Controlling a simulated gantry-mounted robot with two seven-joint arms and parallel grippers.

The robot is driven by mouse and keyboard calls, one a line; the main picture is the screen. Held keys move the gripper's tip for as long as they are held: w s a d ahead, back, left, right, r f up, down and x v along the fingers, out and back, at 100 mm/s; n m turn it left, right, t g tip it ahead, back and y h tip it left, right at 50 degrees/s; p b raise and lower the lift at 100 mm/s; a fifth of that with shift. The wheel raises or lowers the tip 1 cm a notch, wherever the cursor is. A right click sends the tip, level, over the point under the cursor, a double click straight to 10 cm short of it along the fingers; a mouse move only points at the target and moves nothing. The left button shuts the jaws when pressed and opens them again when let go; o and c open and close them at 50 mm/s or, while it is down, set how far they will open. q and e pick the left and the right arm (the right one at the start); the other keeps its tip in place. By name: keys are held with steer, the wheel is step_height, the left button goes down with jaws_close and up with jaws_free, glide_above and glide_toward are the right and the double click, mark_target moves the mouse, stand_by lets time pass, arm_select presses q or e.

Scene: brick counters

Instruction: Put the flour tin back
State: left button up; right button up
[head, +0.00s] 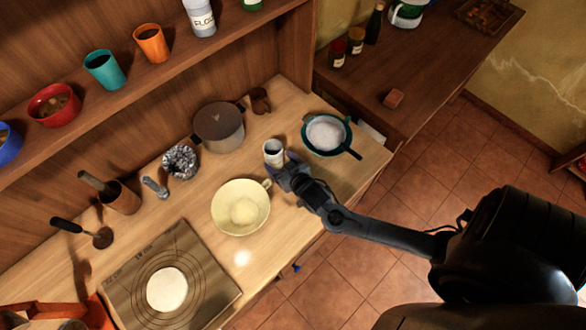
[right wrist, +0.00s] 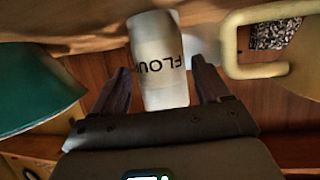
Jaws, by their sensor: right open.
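A small white tin (head: 273,150) stands on the wooden counter between the yellow bowl and the teal sieve. In the right wrist view the same flour tin (right wrist: 160,60) shows dark letters reading FLOU. My right gripper (head: 284,172) is at the tin's near side. In the right wrist view my right gripper (right wrist: 162,78) is open, with one finger on each side of the tin and a visible gap at least on the right. A larger-looking white container (head: 202,18) marked FLO stands on the upper shelf. My left gripper is not in view.
A yellow bowl (head: 228,216) is left of the gripper, and a teal sieve (head: 345,134) is right of it. A grey pot (head: 219,133) stands behind. The shelf (head: 135,88) holds red, teal and orange vessels. A baking mat (head: 208,273) lies at front left.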

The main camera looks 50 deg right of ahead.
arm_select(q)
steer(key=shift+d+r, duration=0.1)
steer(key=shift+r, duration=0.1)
arm_select(e)
steer(key=s+a+r+n+g+y, duration=0.1)
steer(key=s+a+r+g, duration=0.1)
steer(key=s, duration=0.4)
steer(key=s+a+r+n+g+y, duration=0.1)
steer(key=s+a+r+n+g, duration=0.1)
steer(key=s+a+g, duration=0.2)
steer(key=s+a+r+n+g+y, duration=0.1)
steer(key=s+a+r+g, duration=0.1)
steer(key=s, duration=0.7)
steer(key=shift+s+a+r+n+g, duration=0.4)
steer(key=shift+a+g, duration=0.3)
steer(key=shift+g, duration=0.1)
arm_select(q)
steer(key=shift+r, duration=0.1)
arm_select(e)
steer(key=shift+w+r, duration=0.1)
